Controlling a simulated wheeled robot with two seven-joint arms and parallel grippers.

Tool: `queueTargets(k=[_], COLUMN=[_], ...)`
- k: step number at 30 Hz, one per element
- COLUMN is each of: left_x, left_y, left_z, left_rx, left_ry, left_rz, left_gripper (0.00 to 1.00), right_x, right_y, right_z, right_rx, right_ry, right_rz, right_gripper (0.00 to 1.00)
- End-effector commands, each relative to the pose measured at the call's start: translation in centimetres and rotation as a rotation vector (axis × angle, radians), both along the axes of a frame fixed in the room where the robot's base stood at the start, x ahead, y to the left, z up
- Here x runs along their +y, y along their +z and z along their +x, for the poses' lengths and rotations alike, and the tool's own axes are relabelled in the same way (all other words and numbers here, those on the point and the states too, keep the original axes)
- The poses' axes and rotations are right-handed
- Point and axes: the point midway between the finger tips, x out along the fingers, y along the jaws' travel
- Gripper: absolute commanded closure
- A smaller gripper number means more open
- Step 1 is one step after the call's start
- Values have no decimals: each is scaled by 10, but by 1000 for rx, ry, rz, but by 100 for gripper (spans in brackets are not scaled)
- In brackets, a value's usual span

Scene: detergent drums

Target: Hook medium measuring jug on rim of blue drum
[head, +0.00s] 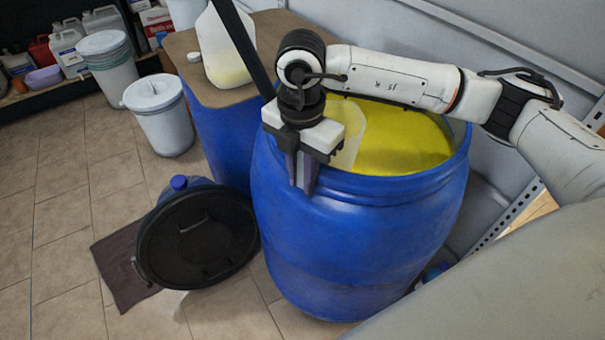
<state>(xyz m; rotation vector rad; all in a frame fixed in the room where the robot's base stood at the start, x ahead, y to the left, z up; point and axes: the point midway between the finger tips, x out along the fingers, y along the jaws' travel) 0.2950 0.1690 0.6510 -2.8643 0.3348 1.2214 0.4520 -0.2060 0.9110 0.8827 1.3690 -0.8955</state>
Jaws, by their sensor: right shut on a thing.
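The open blue drum (360,240) stands right of centre, filled with yellow liquid (405,140). A translucent measuring jug (350,130) is at the drum's near-left inner side, partly hidden by my arm and gripper. My right gripper (303,185) points down at the left front of the rim, its fingers in front of the drum's outer wall. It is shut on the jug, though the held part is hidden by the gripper. I cannot tell whether the jug bears on the rim. My left gripper is not in view.
A second blue drum (215,135) with a brown board top (185,60) carries a translucent container (225,50). A dark bar (243,45) slants down behind my arm. A black lid (175,250) leans by the drum.

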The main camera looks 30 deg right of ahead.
Motion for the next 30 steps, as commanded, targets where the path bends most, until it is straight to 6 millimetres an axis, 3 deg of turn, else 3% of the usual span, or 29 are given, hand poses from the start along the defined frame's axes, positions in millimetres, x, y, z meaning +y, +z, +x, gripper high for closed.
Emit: queueTargets(k=[13, 14, 18, 26, 30], left_x=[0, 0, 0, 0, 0], left_y=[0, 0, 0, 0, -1], left_z=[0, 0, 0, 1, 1], left_rx=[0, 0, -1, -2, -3], left_ry=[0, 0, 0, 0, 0], left_rz=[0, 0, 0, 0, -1], left_gripper=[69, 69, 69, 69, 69], right_x=[0, 0, 0, 0, 1], right_y=[0, 0, 0, 0, 11], right_z=[0, 0, 0, 0, 1], right_rx=[-1, -1, -1, 0, -2], right_ry=[0, 0, 0, 0, 0], right_rz=[0, 0, 0, 1, 2], right_gripper=[100, 81, 61, 61, 61])
